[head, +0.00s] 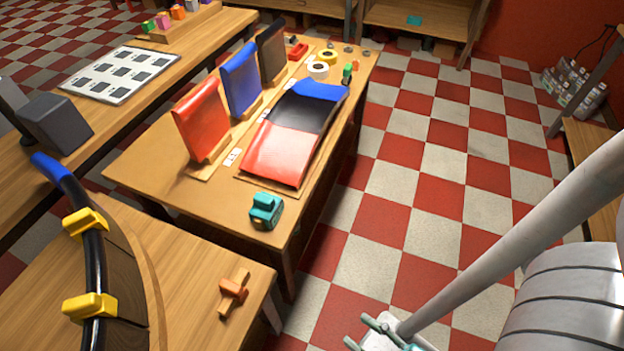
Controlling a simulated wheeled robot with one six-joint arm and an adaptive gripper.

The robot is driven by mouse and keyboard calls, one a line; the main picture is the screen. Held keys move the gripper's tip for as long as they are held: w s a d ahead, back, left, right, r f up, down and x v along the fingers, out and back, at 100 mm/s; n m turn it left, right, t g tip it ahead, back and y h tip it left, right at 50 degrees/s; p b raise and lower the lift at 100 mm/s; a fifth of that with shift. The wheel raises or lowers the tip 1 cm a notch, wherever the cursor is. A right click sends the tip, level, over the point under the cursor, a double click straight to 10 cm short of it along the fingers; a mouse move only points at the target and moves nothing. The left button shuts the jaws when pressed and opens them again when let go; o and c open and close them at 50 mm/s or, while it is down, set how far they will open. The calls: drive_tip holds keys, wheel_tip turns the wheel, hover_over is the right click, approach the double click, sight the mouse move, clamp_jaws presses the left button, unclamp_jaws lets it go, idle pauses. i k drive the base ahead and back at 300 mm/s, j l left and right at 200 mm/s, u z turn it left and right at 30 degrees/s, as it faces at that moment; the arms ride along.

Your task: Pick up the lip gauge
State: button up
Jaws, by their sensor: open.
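A small orange gauge-like piece with a wooden cross bar (233,290) lies on the near wooden table, close to its right edge. It may be the lip gauge, but I cannot tell for sure. A teal block-shaped tool (266,210) stands on the middle table's near corner. My gripper (358,331) is at the bottom edge of the view, over the floor and right of the near table. It is partly cut off, looks open and empty, and is apart from both pieces.
A curved black strip (94,265) with yellow clamps (88,307) stands at the near table's left. The middle table (150,170) holds upright red, blue and black panels and a draped sheet (285,150). The checkered floor (400,210) on the right is clear.

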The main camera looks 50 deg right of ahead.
sight(266, 207)
drive_tip(key=j+z, duration=0.15)
drive_tip(key=z, duration=0.25)
drive_tip(key=k+z, duration=0.15)
drive_tip(key=z, duration=0.25)
drive_tip(key=k+j+z, duration=0.1)
drive_tip(key=z, duration=0.3)
drive_tip(key=k+j+z, duration=0.1)
drive_tip(key=z, duration=0.3)
drive_tip(key=k+j, duration=0.1)
drive_tip(key=k, duration=0.65)
